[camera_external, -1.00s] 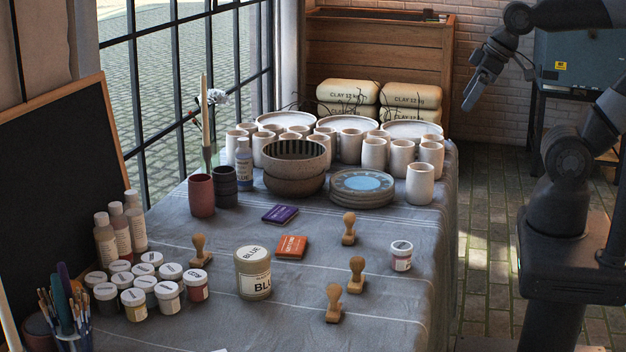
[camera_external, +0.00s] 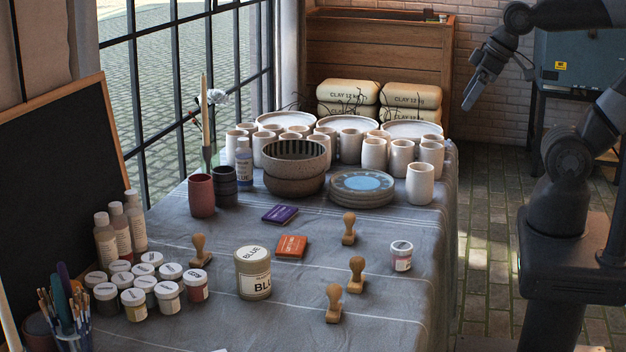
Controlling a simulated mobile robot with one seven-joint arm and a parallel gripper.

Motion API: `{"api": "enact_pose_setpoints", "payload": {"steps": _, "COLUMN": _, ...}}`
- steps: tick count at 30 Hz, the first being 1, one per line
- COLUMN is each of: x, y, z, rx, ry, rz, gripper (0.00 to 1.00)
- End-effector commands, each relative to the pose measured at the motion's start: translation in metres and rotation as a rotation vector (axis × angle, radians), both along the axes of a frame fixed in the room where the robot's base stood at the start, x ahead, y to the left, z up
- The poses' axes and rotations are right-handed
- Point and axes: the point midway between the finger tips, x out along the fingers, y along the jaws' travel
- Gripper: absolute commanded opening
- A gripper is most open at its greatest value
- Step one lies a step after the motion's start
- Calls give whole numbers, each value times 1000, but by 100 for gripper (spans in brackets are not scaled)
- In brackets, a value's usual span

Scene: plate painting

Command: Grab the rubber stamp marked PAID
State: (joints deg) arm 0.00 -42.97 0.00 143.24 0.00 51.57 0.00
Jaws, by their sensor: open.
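Several wooden rubber stamps with round knob handles stand upright on the cloth-covered table. One stamp (camera_external: 200,250) is at the left, beside the paint jars. Another stamp (camera_external: 349,229) is near the middle, right of the orange ink pad. A third stamp (camera_external: 356,274) is nearer the front, and one more stamp (camera_external: 333,303) is closest to the front edge. No marking is readable on any of them, so I cannot tell which is PAID. My gripper (camera_external: 469,103) is open and empty, raised beyond the table's right side, well away from the stamps.
An orange ink pad (camera_external: 291,246) and a purple ink pad (camera_external: 280,214) lie mid-table. A large BLUE jar (camera_external: 253,273) and a small jar (camera_external: 401,256) stand near the stamps. Bowls (camera_external: 294,168), plates (camera_external: 362,189) and cups (camera_external: 420,183) crowd the back. Small jars (camera_external: 167,297) cluster at left.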

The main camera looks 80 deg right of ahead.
Motion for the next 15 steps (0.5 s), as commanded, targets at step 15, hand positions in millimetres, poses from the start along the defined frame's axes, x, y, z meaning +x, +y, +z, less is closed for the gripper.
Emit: {"api": "enact_pose_setpoints", "payload": {"steps": 15, "x": 7, "y": 3, "z": 2, "rx": 5, "ry": 10, "rz": 5, "gripper": 76}}
